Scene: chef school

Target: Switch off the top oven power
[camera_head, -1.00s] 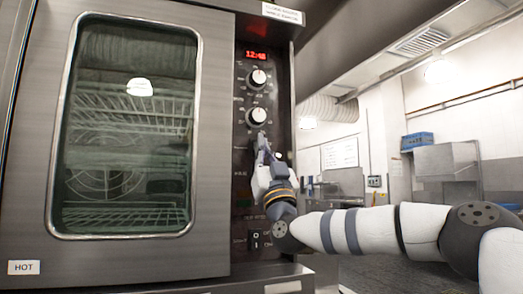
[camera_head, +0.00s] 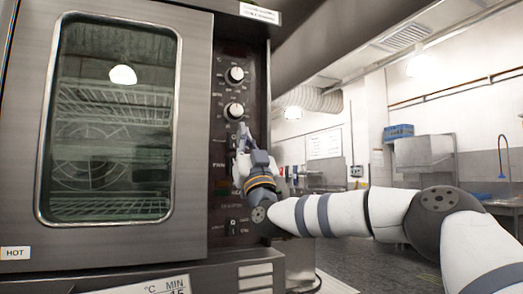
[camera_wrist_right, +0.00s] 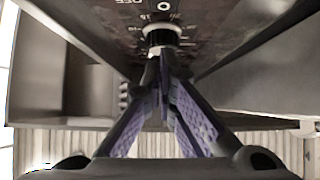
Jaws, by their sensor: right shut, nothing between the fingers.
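The top oven (camera_head: 195,100) fills the left of the head view, its glass door shut. Its dark control panel (camera_head: 222,60) carries an upper knob (camera_head: 236,75) and a lower knob (camera_head: 233,111). No red digits show above the knobs. A small switch (camera_head: 232,227) sits low on the panel, beside my wrist. My right gripper (camera_head: 243,128) is shut and empty, its tips just below the lower knob; contact cannot be told. My left gripper is out of view.
Below the oven is another unit with a °C/MIN label (camera_head: 165,284). My right arm reaches in from the right.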

